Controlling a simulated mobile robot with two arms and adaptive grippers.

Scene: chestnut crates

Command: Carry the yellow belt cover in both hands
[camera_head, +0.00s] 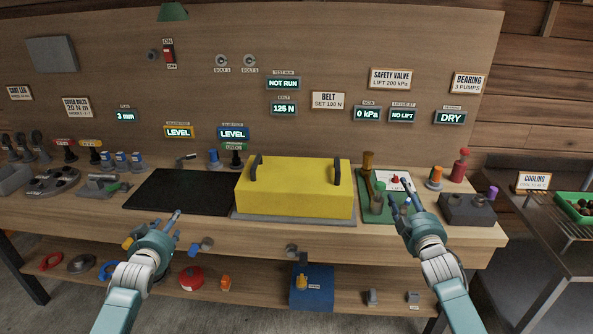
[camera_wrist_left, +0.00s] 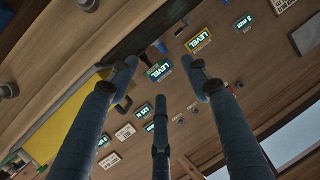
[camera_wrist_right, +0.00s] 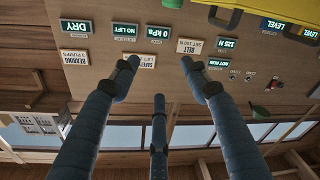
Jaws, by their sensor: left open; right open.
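The yellow belt cover (camera_head: 294,188) is a long box with two dark upright handles, one near its left end (camera_head: 256,167) and one at its right end (camera_head: 337,175). It rests on a grey base on the workbench. My left gripper (camera_head: 167,226) is open and empty at the bench's front edge, left of the cover. My right gripper (camera_head: 404,199) is open and empty over the green mat, right of the cover. Neither touches the cover. In the left wrist view part of the cover (camera_wrist_left: 55,133) shows behind the fingers.
A black mat (camera_head: 183,191) lies clear left of the cover. A green mat (camera_head: 378,213) with a brass-coloured tool (camera_head: 368,165) lies close to its right. A dark block with knobs (camera_head: 467,210) stands further right. The lower shelf holds a blue box (camera_head: 312,287).

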